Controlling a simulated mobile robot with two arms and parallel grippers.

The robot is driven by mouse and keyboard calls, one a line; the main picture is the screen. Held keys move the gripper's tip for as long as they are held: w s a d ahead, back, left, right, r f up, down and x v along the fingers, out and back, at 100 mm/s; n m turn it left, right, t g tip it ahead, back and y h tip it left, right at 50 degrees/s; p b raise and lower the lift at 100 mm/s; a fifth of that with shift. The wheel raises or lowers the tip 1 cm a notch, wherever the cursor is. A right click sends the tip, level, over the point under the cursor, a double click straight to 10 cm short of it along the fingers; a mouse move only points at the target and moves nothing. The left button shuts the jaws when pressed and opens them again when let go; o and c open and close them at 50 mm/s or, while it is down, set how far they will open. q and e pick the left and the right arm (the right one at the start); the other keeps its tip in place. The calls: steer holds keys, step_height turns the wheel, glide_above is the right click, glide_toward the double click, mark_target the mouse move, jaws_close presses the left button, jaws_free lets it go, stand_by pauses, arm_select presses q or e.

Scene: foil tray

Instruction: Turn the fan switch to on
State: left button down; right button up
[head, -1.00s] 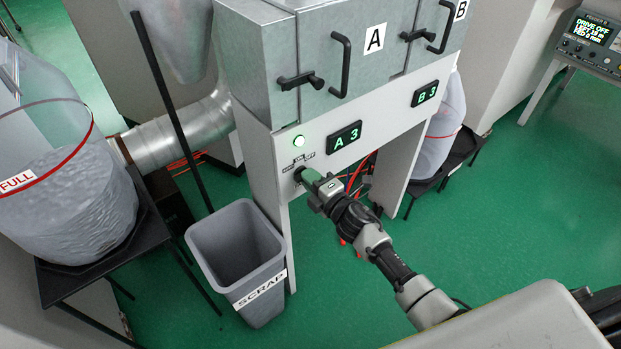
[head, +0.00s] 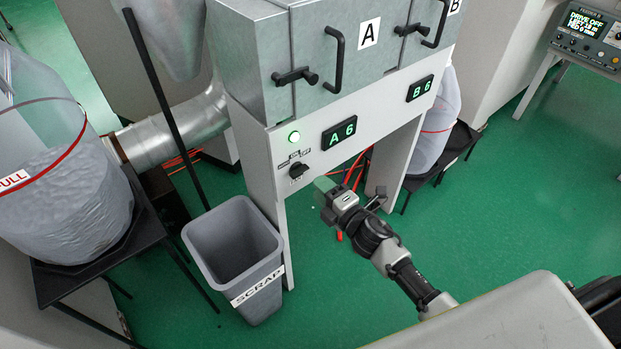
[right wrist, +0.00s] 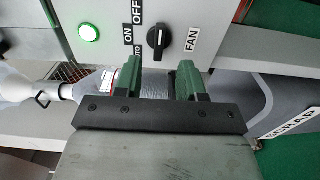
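The fan switch (head: 298,170) is a black rotary knob on the white front panel, below the lit green lamp. In the right wrist view the knob (right wrist: 158,38) stands beyond the fingers, between the ON label (right wrist: 128,37) and the FAN label (right wrist: 192,40). A white mark shows on it, but I cannot tell for sure which label it points to. My right gripper (head: 323,186) is to the right of the switch and apart from it. Its green fingers (right wrist: 160,80) are open, with nothing between them. My left gripper is not in view.
A grey SCRAP bin (head: 235,250) stands on the floor below and left of the switch. Displays A 6 (head: 339,132) and B 6 (head: 420,88) are on the panel. A filled clear bag (head: 65,200) is at the left. Green floor is open at the right.

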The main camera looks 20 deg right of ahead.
steer(key=shift+v, duration=2.4)
steer(key=shift+f, duration=0.1)
steer(key=s+d+f+m+g+h, duration=0.15)
steer(key=s+f+m, duration=0.25)
steer(key=f, duration=0.5)
steer(key=s+d+f+m+g+h+p, duration=0.1)
steer(key=s+f+m+g+h, duration=0.2)
steer(key=f, duration=0.5)
steer(key=s+d+f+m+g+h, duration=0.15)
steer(key=s+f+m, duration=0.3)
steer(key=f, duration=0.45)
steer(key=s+f+m+g, duration=0.2)
steer(key=s+f+g, duration=0.1)
steer(key=s, duration=0.7)
steer(key=s+a+f+m+g, duration=0.1)
steer(key=s+f+m+g, duration=0.2)
steer(key=s+f, duration=0.3)
steer(key=s+f+m+g+p, duration=0.1)
steer(key=s+f+m+g, duration=0.2)
steer(key=s, duration=1)
steer(key=shift+s+a+f+g, duration=0.4)
steer(key=shift+f+g, duration=0.1)
steer(key=shift+f, duration=0.5)
steer(key=shift+w, duration=0.1)
